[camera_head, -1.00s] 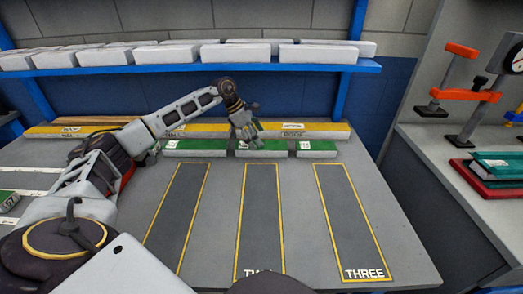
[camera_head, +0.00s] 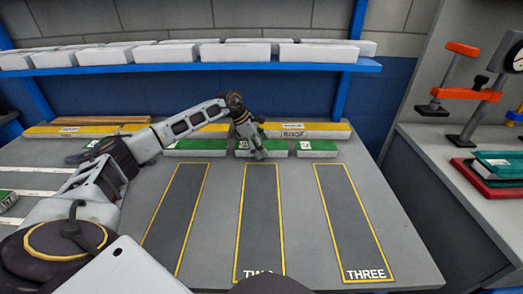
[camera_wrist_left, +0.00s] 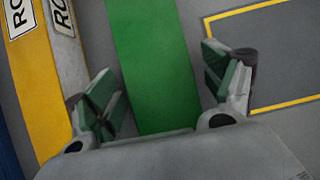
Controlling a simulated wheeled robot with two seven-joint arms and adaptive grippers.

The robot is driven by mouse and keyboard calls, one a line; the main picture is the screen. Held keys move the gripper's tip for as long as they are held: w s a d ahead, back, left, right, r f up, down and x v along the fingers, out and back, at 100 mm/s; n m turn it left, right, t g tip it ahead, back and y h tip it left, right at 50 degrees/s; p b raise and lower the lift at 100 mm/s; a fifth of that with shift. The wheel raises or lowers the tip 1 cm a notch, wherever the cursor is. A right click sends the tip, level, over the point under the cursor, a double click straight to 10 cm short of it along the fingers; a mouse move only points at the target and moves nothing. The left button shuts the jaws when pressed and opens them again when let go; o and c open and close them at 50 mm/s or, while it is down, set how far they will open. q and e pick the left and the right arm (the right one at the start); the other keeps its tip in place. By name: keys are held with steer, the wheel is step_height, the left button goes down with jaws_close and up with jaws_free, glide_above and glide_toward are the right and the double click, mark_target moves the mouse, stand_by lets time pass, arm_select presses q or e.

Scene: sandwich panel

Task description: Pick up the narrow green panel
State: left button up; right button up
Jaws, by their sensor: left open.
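Green panels lie in a row across the table behind the marked lanes: one on the left (camera_head: 197,147), one in the middle (camera_head: 277,149) and a shorter-looking one on the right (camera_head: 317,148). I cannot tell from the head view which is the narrow one. My left gripper (camera_head: 258,155) is at the middle green panel and partly covers it. In the left wrist view, the open left gripper (camera_wrist_left: 165,95) has one finger on each side of a green panel (camera_wrist_left: 155,65). Nothing is gripped; contact with the panel cannot be seen. My right gripper is not in view.
Yellow panels (camera_head: 315,131) with labels lie just behind the green row. Yellow-outlined lanes (camera_head: 262,215) in front are empty. A blue shelf (camera_head: 200,68) with white boxes stands above the back. A side bench (camera_head: 480,215) with clamps is at the right.

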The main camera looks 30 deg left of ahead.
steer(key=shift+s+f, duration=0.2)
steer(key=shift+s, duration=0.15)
arm_select(q)
steer(key=shift+c, duration=0.7)
steer(key=c, duration=1)
steer(key=shift+r, duration=0.75)
step_height(320, 180, up, 7)
steer(key=shift+f+p, duration=0.1)
steer(key=shift+p, duration=0.6)
steer(key=shift+r, duration=0.9)
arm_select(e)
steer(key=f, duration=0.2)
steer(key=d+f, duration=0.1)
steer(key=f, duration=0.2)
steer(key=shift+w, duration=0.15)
